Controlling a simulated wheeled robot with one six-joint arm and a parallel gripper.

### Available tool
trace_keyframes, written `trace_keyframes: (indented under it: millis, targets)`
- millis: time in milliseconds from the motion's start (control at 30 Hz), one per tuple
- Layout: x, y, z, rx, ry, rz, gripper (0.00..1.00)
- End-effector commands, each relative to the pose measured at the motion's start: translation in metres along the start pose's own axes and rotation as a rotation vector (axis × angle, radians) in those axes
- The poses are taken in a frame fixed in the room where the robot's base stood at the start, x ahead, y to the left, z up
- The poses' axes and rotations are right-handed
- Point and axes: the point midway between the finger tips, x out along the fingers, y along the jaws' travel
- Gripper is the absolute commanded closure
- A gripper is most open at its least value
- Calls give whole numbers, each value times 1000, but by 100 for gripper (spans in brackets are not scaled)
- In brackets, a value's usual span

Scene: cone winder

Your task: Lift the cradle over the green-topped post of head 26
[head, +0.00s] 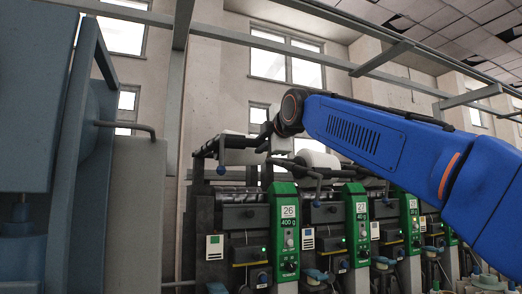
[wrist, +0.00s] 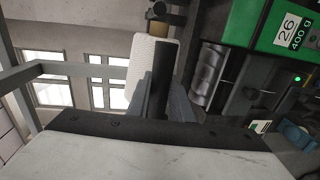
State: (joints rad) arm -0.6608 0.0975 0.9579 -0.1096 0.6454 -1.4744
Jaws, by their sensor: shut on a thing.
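The green-topped post of head 26 (head: 284,225) stands upright in the head view, with its label and lit green lamp. It also shows at the upper right of the wrist view (wrist: 272,22). The dark cradle (head: 208,149) of head 26 is above and left of the post's top, with a blue knob below its left end. My gripper (head: 266,142) is at the cradle's right part, above the post. In the wrist view my gripper (wrist: 163,98) is shut on a dark bar of the cradle (wrist: 162,68). The exact contact is partly hidden.
A white yarn package (wrist: 140,72) is beside the dark bar. Head 27 (head: 357,220) and its white package (head: 318,160) stand close on the right. A grey-blue cabinet (head: 40,150) fills the left. An overhead rail (head: 255,45) crosses above.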

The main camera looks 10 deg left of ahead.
Motion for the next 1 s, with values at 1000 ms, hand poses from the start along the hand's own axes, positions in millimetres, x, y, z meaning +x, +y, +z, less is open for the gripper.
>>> trace_keyframes:
  millis: [1000]
  targets:
    - [-56, 0, 0, -1, 0, 1, 62]
